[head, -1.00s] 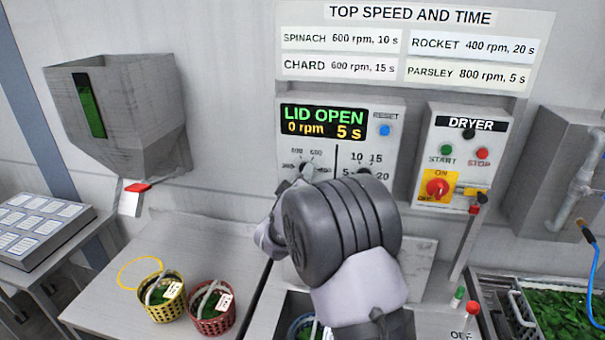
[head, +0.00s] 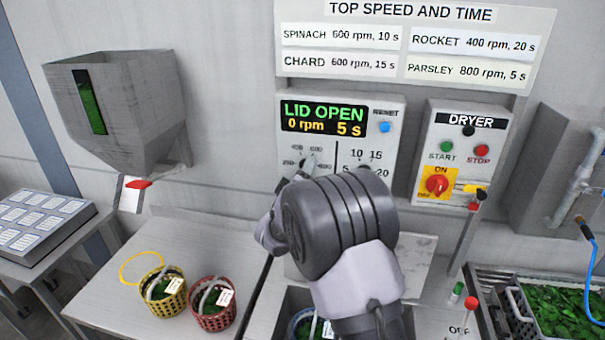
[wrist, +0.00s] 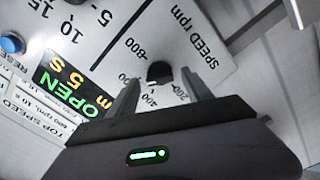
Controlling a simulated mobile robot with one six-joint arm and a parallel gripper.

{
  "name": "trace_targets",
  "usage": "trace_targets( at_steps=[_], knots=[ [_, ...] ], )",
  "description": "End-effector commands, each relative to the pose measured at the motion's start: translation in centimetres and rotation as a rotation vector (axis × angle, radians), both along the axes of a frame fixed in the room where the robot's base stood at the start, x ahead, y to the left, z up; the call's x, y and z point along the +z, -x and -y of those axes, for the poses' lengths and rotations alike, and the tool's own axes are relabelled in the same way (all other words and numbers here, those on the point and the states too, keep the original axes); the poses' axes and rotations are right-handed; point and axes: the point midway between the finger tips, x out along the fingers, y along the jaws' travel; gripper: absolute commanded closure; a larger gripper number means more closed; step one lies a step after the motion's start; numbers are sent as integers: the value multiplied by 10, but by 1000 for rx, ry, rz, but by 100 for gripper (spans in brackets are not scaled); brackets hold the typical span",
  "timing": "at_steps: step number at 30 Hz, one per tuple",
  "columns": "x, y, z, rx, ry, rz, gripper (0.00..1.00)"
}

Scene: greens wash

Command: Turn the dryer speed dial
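The dryer speed dial is a small black knob (wrist: 160,72) on the light panel, with numbers around it and "SPEED rpm" beside it in the wrist view. In the head view the dial (head: 308,164) is partly hidden by my gripper. My gripper (wrist: 160,78) is open, its two fingertips on either side of the knob with a gap at each side. In the head view my gripper (head: 292,182) is close to the panel at the dial. The display (head: 324,120) reads LID OPEN, 0 rpm, 5 s. Where the dial points is unclear.
The time dial (head: 362,172) is right of the speed dial, partly behind my wrist. A blue reset button (head: 385,127) and the dryer start-stop box (head: 461,155) are further right. A yellow basket (head: 165,298) and red basket (head: 213,308) stand on the left bench.

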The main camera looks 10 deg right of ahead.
Motion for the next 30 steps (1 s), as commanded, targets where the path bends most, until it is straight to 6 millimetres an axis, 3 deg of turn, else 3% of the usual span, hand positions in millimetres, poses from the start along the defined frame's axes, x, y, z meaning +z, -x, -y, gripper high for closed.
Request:
trace_targets(
  at_steps=[8, 11, 24, 30],
  knots=[
    [0, 1, 0, 0, 0, -1, 42],
    [0, 10, -4, 0, 1, -1, 42],
    [-1, 129, -55, 3, 0, -2, 42],
    [0, 157, -66, 1, 0, 0, 42]
  ],
)
